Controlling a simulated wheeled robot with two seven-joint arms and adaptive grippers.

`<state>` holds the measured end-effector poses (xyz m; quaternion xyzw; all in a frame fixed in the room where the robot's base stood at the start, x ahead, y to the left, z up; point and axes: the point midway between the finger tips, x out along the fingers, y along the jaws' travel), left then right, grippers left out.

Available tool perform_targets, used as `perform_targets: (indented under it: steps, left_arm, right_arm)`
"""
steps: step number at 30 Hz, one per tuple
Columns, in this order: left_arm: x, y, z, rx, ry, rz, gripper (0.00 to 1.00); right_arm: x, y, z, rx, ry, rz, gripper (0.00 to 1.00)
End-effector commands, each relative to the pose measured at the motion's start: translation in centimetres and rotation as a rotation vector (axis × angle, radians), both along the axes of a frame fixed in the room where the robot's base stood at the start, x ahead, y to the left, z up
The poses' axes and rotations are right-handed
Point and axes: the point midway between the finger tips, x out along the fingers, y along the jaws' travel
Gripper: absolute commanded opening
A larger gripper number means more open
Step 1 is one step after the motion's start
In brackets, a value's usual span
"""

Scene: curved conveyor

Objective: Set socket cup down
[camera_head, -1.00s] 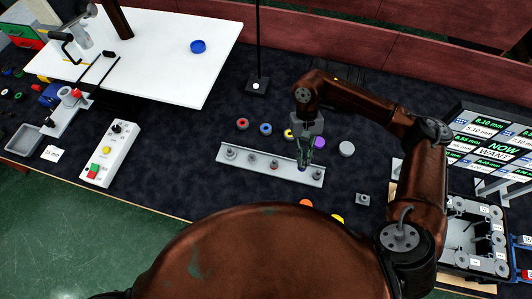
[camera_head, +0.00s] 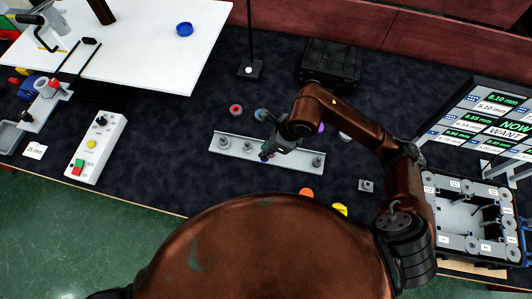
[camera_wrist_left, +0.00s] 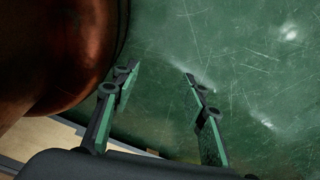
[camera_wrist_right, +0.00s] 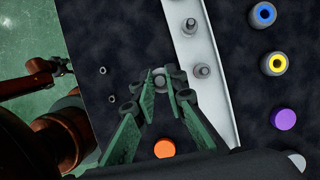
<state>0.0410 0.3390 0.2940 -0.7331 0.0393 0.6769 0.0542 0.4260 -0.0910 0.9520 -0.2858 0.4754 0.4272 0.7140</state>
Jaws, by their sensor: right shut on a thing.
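My right gripper (camera_head: 266,155) is over the middle of the pale rail (camera_head: 233,148), beside its pegs. In the right wrist view its fingertips (camera_wrist_right: 160,84) are closed together around a small grey part, taken as the socket cup (camera_wrist_right: 158,73). The fingers hide most of the cup, and I cannot tell whether it touches the rail. Rail pegs (camera_wrist_right: 200,70) stand close by in that view, and another peg (camera_head: 316,161) stands at the rail's right end. My left gripper (camera_wrist_left: 160,75) is open and empty above the green floor. It is not visible in the head view.
A sorting box (camera_head: 427,206) stands right, a black case (camera_head: 330,64) behind.

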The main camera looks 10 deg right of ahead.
Motion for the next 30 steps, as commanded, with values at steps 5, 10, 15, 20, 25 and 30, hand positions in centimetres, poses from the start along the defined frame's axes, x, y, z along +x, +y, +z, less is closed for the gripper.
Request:
perform_targets:
  steps: [5, 10, 15, 20, 25, 30]
  left_arm:
    - [-0.8, 0.1, -0.5, 0.001, 0.011, 0.001, 0.4]
    - [-2.3, 0.1, -0.7, 0.002, 0.03, 0.005, 0.4]
    - [-2.7, 0.2, -0.8, 0.002, 0.037, 0.006, 0.4]
    - [-2.6, 0.2, -0.9, 0.002, 0.034, 0.005, 0.4]
    - [-2.1, 0.1, -1.2, 0.002, 0.029, 0.004, 0.4]
    - [-1.7, 0.1, -1.3, 0.002, 0.024, 0.003, 0.4]
  right_arm:
    - [0.3, 0.6, 0.2, -0.001, 0.0, -0.153, 0.0]
    - [0.5, -0.7, -0.4, -0.002, 0.004, -0.202, 0.0]
    - [0.9, -4.6, -2.2, -0.005, 0.009, -0.205, 0.0]
    - [1.4, -8.3, -3.9, -0.004, 0.009, -0.204, 0.0]
    - [1.7, -10.7, -6.9, -0.002, 0.009, -0.2, 0.0]
    - [2.0, -12.1, -8.5, -0.001, 0.005, -0.197, 0.0]
